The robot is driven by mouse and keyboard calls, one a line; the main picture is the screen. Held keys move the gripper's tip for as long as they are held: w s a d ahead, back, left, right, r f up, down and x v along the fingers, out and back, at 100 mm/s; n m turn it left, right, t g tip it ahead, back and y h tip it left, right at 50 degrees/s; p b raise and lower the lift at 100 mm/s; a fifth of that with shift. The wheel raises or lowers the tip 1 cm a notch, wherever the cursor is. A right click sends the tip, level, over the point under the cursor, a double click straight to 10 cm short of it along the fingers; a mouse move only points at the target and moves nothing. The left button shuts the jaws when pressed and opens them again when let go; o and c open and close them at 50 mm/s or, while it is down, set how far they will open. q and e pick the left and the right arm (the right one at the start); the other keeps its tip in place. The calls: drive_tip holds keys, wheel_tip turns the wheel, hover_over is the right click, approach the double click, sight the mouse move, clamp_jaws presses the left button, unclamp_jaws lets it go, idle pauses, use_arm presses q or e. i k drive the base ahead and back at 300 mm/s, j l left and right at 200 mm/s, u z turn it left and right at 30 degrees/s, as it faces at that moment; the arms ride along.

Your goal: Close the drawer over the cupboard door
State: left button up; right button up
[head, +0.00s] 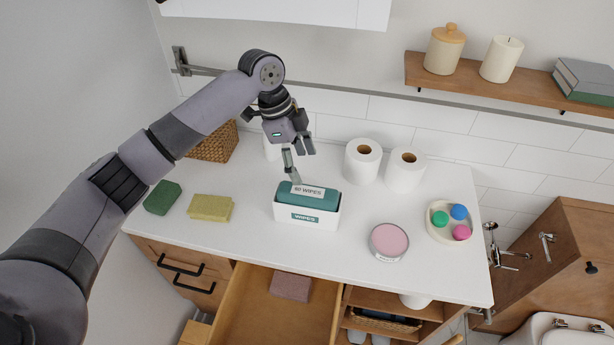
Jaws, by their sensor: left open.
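An open wooden drawer (250,312) is pulled out below the front edge of the white countertop, at the bottom middle of the head view. A dusky pink folded cloth or sponge (291,286) lies in it near the back. The drawer's front panel and any cupboard door under it are out of the frame or hidden. My left gripper (300,165) is open above the counter, behind the wipes box and well away from the drawer. Its lower finger appears close to the box lid; I cannot tell if they touch. My right gripper does not show.
A wipes box (305,213), green sponge (163,198), yellow sponges (210,208), paper rolls (405,170), pink-topped tin (388,242) and tray with balls (440,228) stand on the counter. Drawers with black handles (187,270) are left; an open compartment with a basket (385,318) is right.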

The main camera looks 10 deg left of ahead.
sight(248, 313)
drive_tip(key=k, duration=2)
